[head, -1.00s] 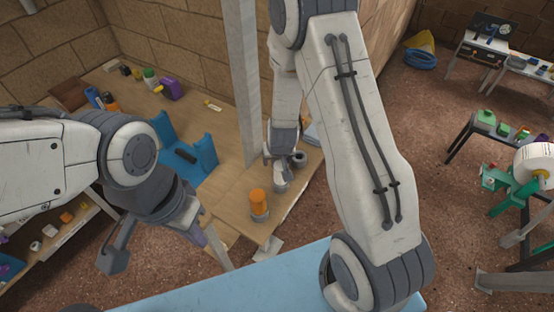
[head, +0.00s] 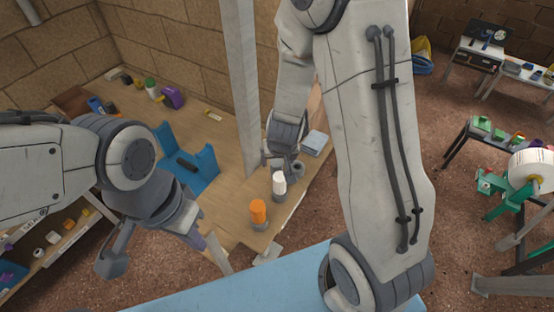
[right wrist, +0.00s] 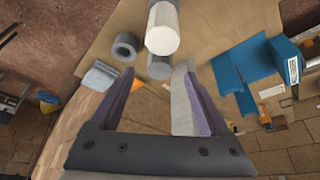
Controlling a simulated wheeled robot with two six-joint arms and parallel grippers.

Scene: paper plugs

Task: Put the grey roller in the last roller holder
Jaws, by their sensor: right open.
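A pale, whitish-grey roller (head: 279,183) stands upright in a grey holder (head: 278,197) on the wooden table. The roller also shows in the right wrist view (right wrist: 163,35), rising from its holder (right wrist: 160,67). An orange roller (head: 258,212) stands in another grey holder near the table's front corner. An empty grey ring-shaped holder (right wrist: 125,47) is beside the pale roller. My right gripper (right wrist: 155,85) is open and empty, just behind the pale roller and apart from it. My left gripper (head: 165,262) hangs at the lower left with fingers spread and nothing between them.
A blue stand (head: 190,168) is on the table left of the rollers. A pale blue box (head: 315,143) lies at the right edge. A metal post (head: 244,90) stands behind. Bottles and small items fill the far left. A blue surface (head: 270,280) is in front.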

